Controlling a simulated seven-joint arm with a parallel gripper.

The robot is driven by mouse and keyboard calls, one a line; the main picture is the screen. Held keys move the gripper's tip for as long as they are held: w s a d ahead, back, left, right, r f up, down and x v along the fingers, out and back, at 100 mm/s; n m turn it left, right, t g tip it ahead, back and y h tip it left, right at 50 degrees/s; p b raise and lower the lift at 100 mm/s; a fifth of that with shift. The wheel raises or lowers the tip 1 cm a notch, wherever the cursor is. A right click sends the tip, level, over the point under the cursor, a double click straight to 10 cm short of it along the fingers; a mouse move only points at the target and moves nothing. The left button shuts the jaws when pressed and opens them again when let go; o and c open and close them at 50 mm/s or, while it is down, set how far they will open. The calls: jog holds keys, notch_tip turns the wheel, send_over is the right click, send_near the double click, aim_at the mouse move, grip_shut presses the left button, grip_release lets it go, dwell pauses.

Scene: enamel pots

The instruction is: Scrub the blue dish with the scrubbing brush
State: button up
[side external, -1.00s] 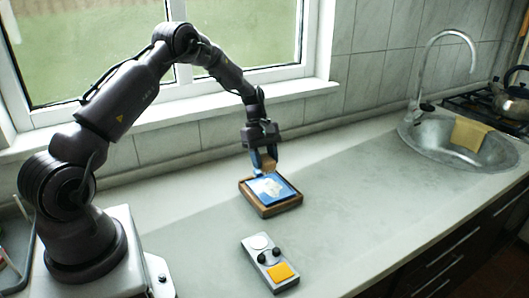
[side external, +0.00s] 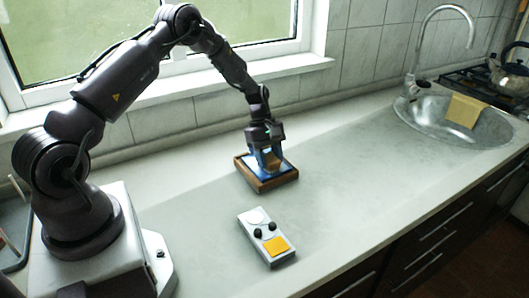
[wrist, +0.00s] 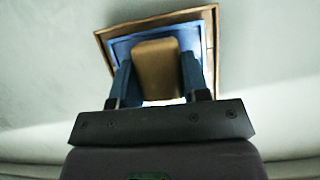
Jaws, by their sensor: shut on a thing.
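The blue dish (wrist: 121,50) lies inside a square wooden tray (side external: 264,187) on the counter. Its blue surface shows around the brush in the wrist view. The scrubbing brush (wrist: 157,68) looks like a tan wooden block. My gripper (side external: 268,164) points down over the dish, its blue fingers on either side of the brush and shut on it. The brush is over the dish's middle, at or very near its surface; I cannot tell if it touches. The brush's underside and most of the dish's middle are hidden.
A grey control box (side external: 267,237) with black knobs and an orange pad lies in front of the tray. A sink (side external: 420,118) with a yellow cloth (side external: 463,110) is at right. The counter between is clear. The window wall stands behind.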

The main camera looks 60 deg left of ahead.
jog(key=shift+d, duration=0.9)
jog(key=shift+s+a, duration=0.1)
jog(key=shift+a, duration=3.05)
jog(key=shift+w+a, duration=0.15)
jog(key=shift+w, duration=0.5)
jog(key=shift+w+d, duration=0.15)
jog(key=shift+d, duration=3.15)
jog(key=shift+a, duration=3.2)
jog(key=shift+a+r, duration=0.1)
jog(key=shift+a, duration=0.05)
notch_tip(320, 180, up, 8)
